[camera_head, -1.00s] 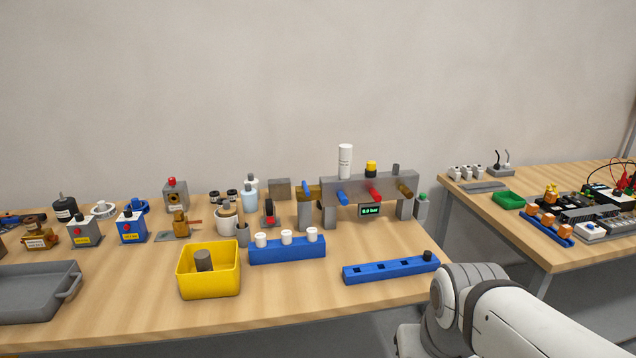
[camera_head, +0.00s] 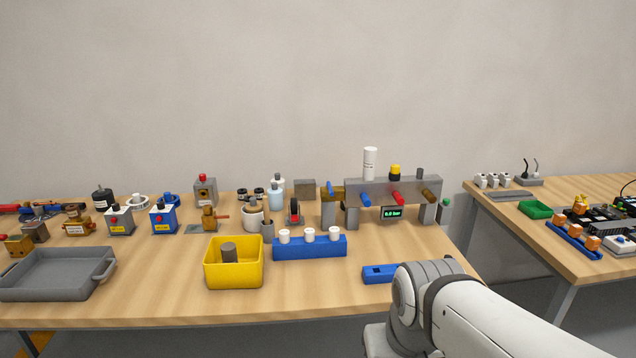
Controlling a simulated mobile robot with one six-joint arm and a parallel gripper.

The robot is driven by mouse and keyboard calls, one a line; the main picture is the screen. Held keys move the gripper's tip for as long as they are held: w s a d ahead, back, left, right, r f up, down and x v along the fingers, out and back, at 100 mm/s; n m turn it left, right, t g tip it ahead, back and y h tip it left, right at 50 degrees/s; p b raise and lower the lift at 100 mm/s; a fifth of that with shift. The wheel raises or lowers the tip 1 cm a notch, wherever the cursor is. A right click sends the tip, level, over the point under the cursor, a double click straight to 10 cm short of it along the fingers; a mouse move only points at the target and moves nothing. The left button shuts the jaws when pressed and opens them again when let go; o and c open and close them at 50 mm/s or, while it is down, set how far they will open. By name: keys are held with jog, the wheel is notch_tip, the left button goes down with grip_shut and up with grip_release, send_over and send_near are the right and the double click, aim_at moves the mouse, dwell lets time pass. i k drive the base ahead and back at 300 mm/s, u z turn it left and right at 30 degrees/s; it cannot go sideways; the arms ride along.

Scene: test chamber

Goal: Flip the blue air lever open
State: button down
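A grey manifold block (camera_head: 407,187) stands on legs at the back right of the wooden table. A brass valve (camera_head: 338,195) with a small upright, slightly tilted blue lever (camera_head: 330,187) is at its left end. A blue handle (camera_head: 365,200) sticks out of the block's front, beside a red one (camera_head: 398,198) and a brown one (camera_head: 430,195). I cannot tell which blue part is the air lever. A small display (camera_head: 391,213) below shows green digits, seemingly 0.0 bar. My gripper is not in view; my white arm fills the lower right, in front of the manifold.
A blue block with white caps (camera_head: 310,248) and a yellow bin (camera_head: 234,285) stand in front. My arm partly hides a blue slotted rail (camera_head: 380,280). A grey tray (camera_head: 58,290) sits at left. A gap separates the right table (camera_head: 500,215).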

aim_at(328, 185)
jog(key=z, duration=0.05)
jog(key=i, duration=1)
jog(key=u, duration=0.05)
